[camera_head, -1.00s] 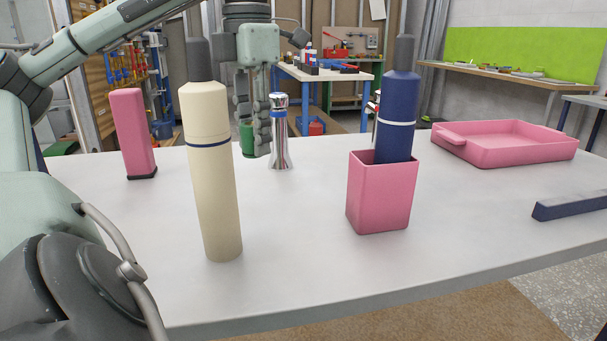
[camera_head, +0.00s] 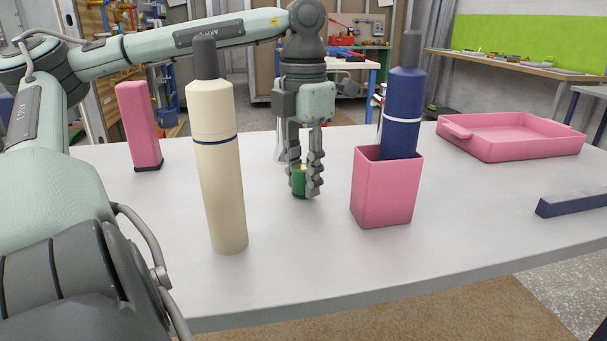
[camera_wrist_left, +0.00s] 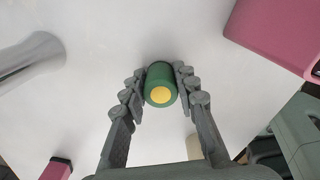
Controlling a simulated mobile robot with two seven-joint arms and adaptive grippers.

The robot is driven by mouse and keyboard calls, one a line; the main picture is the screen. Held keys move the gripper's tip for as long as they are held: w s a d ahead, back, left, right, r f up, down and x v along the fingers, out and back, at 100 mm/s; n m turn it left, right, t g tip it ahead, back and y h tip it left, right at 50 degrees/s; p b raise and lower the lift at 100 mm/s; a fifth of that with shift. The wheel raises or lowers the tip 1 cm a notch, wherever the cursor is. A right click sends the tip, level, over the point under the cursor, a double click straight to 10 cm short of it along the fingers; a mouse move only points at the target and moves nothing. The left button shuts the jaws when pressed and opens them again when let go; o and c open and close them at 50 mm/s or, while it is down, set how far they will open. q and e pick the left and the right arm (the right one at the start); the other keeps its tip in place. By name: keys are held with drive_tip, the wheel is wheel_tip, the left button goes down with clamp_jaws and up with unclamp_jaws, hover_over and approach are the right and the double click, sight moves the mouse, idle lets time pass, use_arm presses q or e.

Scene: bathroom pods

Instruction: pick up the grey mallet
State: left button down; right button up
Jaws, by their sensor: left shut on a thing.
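My left gripper (camera_head: 305,190) points down over the table and is shut on a small green cylinder (camera_head: 298,181). The left wrist view shows the green cylinder (camera_wrist_left: 160,84) with a yellow end, between the two fingers (camera_wrist_left: 160,85). I cannot tell whether its bottom touches the table. I cannot make out a grey mallet in either view. A shiny metal object (camera_head: 281,142) stands behind the gripper, partly hidden by it; it also shows in the left wrist view (camera_wrist_left: 30,62). My right gripper is not in view.
A cream bottle (camera_head: 220,180) stands left of the gripper. A pink box (camera_head: 385,195) holding a navy bottle (camera_head: 403,105) stands right. A pink block (camera_head: 138,125), pink tray (camera_head: 510,145) and dark blue bar (camera_head: 570,203) are farther out. The white table's front middle is clear.

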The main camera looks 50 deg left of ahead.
use_arm(q)
drive_tip(key=shift+f, duration=0.1)
drive_tip(key=c, duration=1.2)
unclamp_jaws()
